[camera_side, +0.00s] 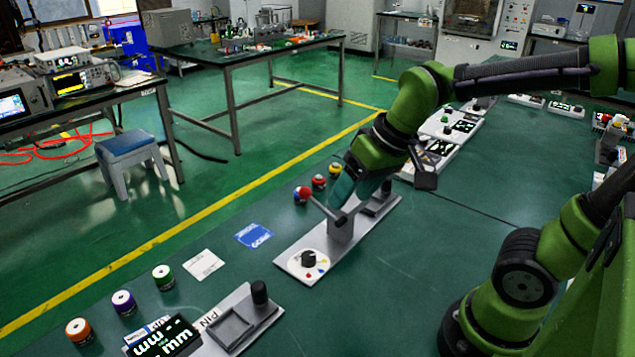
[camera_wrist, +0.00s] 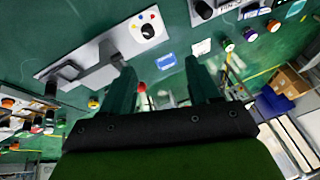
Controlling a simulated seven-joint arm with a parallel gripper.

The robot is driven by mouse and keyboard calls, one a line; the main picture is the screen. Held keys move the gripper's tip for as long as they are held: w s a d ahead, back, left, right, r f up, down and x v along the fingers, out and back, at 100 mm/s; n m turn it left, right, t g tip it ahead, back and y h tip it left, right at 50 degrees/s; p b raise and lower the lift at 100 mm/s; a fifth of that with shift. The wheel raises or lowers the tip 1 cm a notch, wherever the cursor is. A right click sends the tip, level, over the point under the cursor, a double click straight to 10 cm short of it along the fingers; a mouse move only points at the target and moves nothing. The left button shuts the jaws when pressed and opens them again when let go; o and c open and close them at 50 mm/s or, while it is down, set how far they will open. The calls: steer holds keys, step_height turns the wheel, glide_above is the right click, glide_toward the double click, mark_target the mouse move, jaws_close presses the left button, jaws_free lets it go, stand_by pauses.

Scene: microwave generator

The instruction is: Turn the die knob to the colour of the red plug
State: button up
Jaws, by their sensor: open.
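The die knob (camera_side: 308,259) is a black knob on a white round dial with small coloured dots, at the near end of a grey panel (camera_side: 290,262). It also shows in the wrist view (camera_wrist: 148,32), with red, blue and yellow dots. Behind it, a lever with a red ball end (camera_side: 303,192) rises from a grey block (camera_side: 341,228). The red also shows between my fingers in the wrist view (camera_wrist: 142,87). My gripper (camera_side: 343,190) is open above the panel, behind the dial and apart from the knob. Which plug is red is unclear; a red-and-white cap (camera_side: 319,181) stands nearby.
A yellow cap (camera_side: 334,168) stands at the back; green (camera_side: 163,277), purple (camera_side: 123,303) and orange (camera_side: 78,331) ones stand at the front left. A blue card (camera_side: 254,235) and a white card (camera_side: 204,264) lie flat. A display panel (camera_side: 165,338) is at the front.

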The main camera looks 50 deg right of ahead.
mark_target(309, 255)
steer(key=w+f+n+g+h, duration=0.2)
steer(key=w+f+n+g, duration=0.25)
steer(key=w+n, duration=0.75)
steer(key=f, duration=0.5)
steer(key=s+f+n, duration=0.1)
steer(key=f, duration=0.4)
steer(key=f+n, duration=0.1)
steer(key=f, duration=0.5)
steer(key=shift+s+a+f, duration=0.1)
steer(key=shift+s, duration=0.25)
steer(key=c, duration=1)
steer(key=shift+c, duration=0.2)
